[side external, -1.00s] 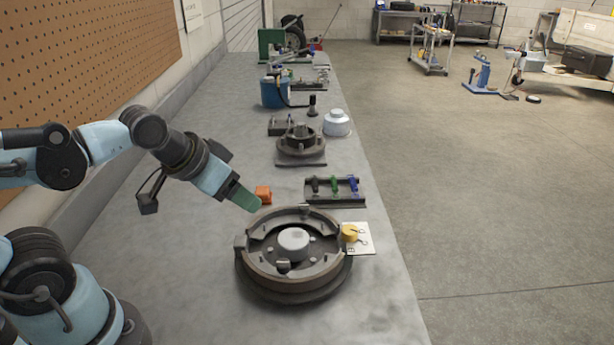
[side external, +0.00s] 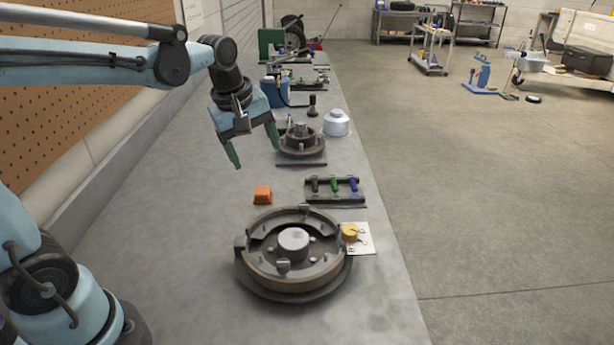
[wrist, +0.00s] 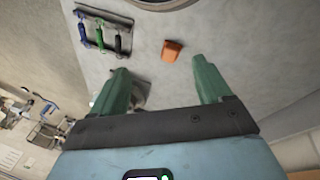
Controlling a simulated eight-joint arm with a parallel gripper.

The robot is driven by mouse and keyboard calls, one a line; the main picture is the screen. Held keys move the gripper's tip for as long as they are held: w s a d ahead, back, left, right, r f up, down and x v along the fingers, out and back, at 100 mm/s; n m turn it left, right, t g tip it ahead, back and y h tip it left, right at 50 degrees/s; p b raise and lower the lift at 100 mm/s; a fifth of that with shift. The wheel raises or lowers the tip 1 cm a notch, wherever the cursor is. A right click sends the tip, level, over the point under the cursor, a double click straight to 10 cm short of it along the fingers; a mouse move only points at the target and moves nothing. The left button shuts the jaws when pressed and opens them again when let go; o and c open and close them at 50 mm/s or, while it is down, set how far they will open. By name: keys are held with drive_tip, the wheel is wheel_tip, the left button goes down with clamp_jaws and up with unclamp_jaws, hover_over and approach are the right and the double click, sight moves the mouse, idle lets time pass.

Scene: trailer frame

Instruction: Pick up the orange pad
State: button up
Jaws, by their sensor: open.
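The orange pad (side external: 263,195) is a small block lying on the grey workbench, just behind the round brake drum assembly (side external: 293,262). It also shows in the wrist view (wrist: 172,50), ahead of and between the line of my two green fingers. My gripper (side external: 256,158) is open and empty, with its fingers spread and pointing down. It hangs above the bench, higher than the pad and apart from it. In the wrist view my gripper (wrist: 160,85) has a wide gap between its fingers.
A hub on a plate (side external: 300,142) and a white-silver canister (side external: 336,123) are farther back. A card with a yellow piece (side external: 358,246) is by the drum. Bench left of the pad is clear.

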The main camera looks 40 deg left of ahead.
drive_tip(key=w+a+f+n+g, duration=0.35)
drive_tip(key=w+a+n, duration=0.3)
drive_tip(key=n, duration=0.55)
hover_over(262, 190)
drive_tip(key=w, duration=0.1)
drive_tip(key=shift+n, duration=0.4)
wheel_tip(262, 190, down, 8)
drive_tip(key=shift+a+r, duration=0.1)
drive_tip(key=shift+r, duration=0.1)
drive_tip(key=shift+s+f, duration=0.25)
drive_tip(key=shift+f, duration=1.15)
drive_tip(key=shift+s+f, duration=0.2)
drive_tip(key=shift+f, duration=1.15)
drive_tip(key=c, duration=1.2)
drive_tip(key=shift+r, duration=0.1)
